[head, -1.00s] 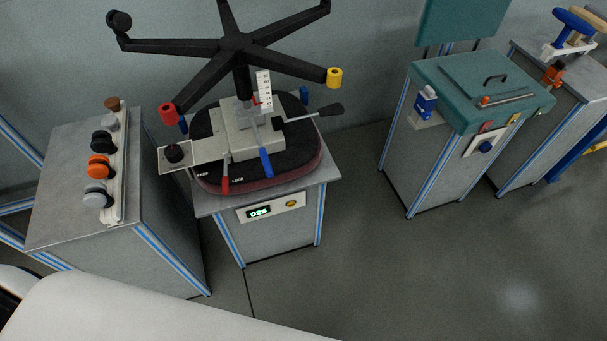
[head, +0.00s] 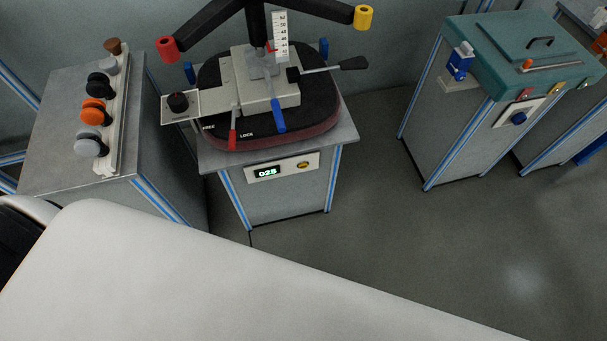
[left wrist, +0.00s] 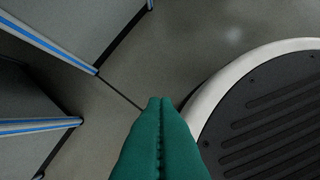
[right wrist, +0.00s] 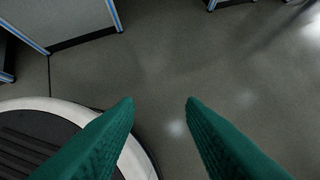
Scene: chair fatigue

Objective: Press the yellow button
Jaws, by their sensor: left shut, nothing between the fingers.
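The yellow button (head: 303,165) sits on the right of a pale panel (head: 283,168) on the front of the middle cabinet. A green-lit display reading about 025 (head: 268,173) is beside it on the left. My left gripper (left wrist: 160,101) is shut and empty, pointing down over the floor in the left wrist view. My right gripper (right wrist: 160,101) is open and empty above the floor in the right wrist view. Neither gripper shows in the head view, and neither wrist view shows the button.
On the middle cabinet (head: 345,133) stands a chair base fixture with red and blue levers. A left cabinet (head: 60,140) carries several knobs. A teal-topped cabinet (head: 520,60) stands at right. Floor (head: 440,240) is clear at right. My white body fills the lower head view.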

